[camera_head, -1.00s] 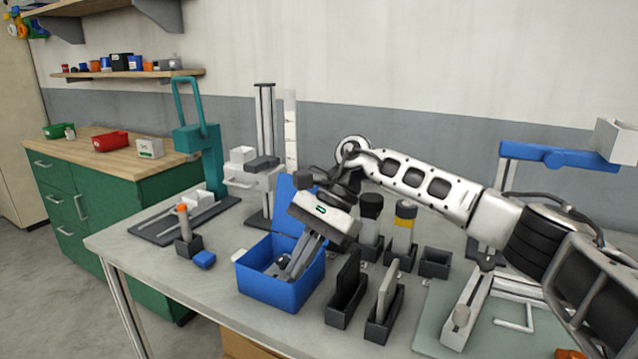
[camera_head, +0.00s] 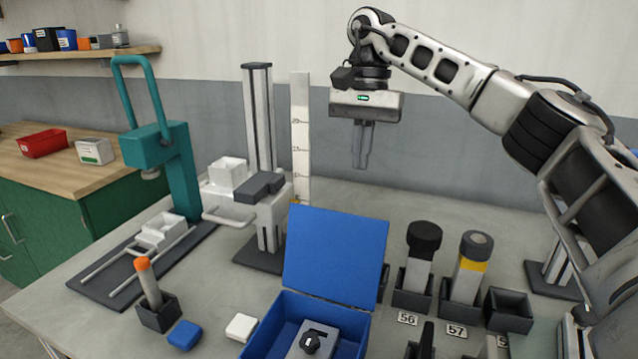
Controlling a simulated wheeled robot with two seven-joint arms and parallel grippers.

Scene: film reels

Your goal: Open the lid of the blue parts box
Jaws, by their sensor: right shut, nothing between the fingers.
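The blue parts box (camera_head: 260,343) stands on the grey table at the bottom middle of the head view. Its lid (camera_head: 336,256) stands up and open at the back of the box. A grey part with a black knob (camera_head: 318,341) lies inside. The box's front is cut off by the lower picture edge. My right gripper (camera_head: 361,165) hangs fingers down, above and behind the raised lid, clear of it. Its fingers are together and hold nothing. My left gripper is out of view.
Bottles in dark holders (camera_head: 463,268) stand right of the box. An orange-topped tool in a holder (camera_head: 150,293), a blue block (camera_head: 184,334) and a white block (camera_head: 241,327) are to its left. A column stand (camera_head: 260,150) and teal press (camera_head: 165,150) stand behind.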

